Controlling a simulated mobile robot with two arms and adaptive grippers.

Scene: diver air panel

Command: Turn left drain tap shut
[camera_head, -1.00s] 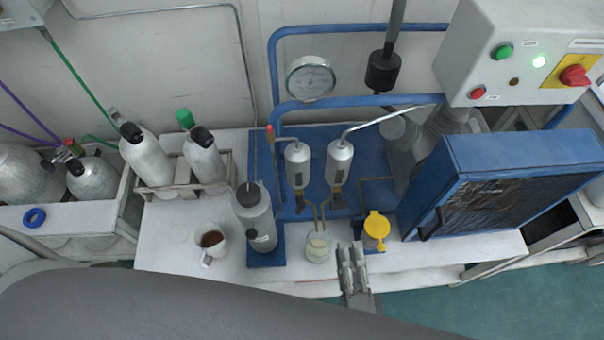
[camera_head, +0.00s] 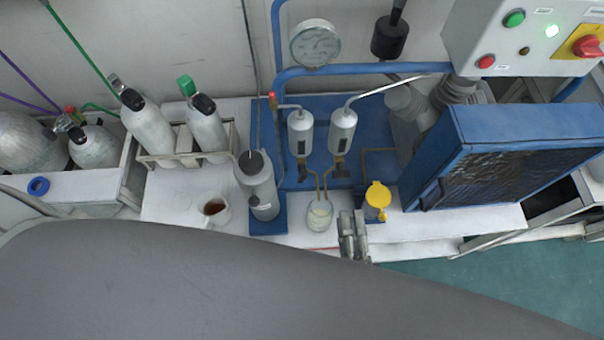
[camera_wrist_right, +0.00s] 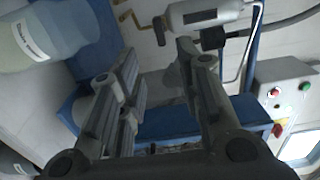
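Two silvery separator cylinders hang side by side on the blue back panel: the left one (camera_head: 300,132) and the right one (camera_head: 342,130). A dark tap (camera_head: 303,170) sits under the left cylinder, beside the right one's tap (camera_head: 341,167). Brass tubes (camera_head: 321,182) run from them down to a glass jar (camera_head: 320,214). My right gripper (camera_head: 353,226) is in front of the bench, right of the jar and below the taps. In the wrist view its fingers (camera_wrist_right: 158,58) are apart with nothing between them. One cylinder (camera_wrist_right: 205,12) shows there beyond the fingertips. My left gripper is not in view.
A yellow-lidded container (camera_head: 377,199) stands close to the right gripper. A grey bottle (camera_head: 259,187) and a mug (camera_head: 214,209) stand left of the jar. A large blue-framed unit (camera_head: 520,135) blocks the right side. Gas cylinders (camera_head: 148,130) stand at the left.

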